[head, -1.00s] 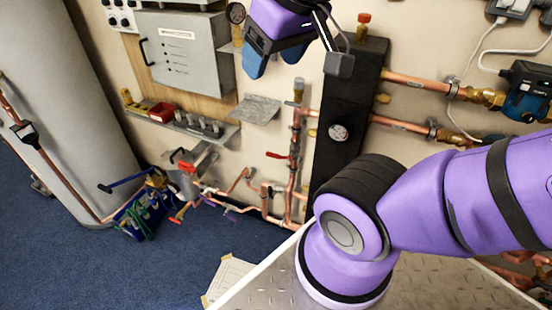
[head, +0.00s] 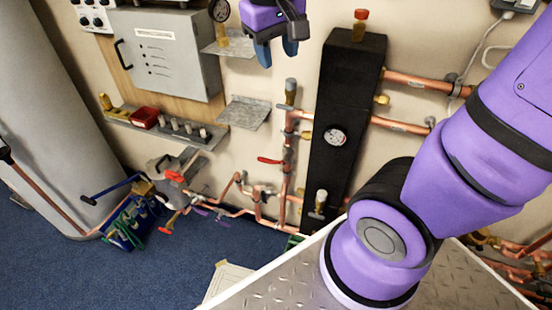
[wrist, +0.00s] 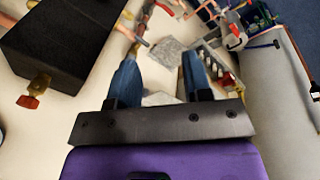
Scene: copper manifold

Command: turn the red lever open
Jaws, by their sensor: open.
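A red lever (head: 270,160) sticks out to the left from a valve on the vertical copper pipe (head: 286,180), left of the black manifold block (head: 345,95). It lies roughly level, across the pipe's line. In the wrist view a red lever (wrist: 165,8) shows at the top edge beside the pipe, partly cut off. My gripper (head: 277,52) is high near the wall, above and apart from the lever. Its two blue fingers are open and empty, pointing down; they also show in the wrist view (wrist: 160,62).
A small grey shelf (head: 243,112) and a ledge with a red bin (head: 145,117) project from the wall near the lever. A grey cabinet (head: 168,55) hangs left of my gripper. Other red handles (head: 175,176) sit low left. A red-capped fitting (head: 360,22) tops the block.

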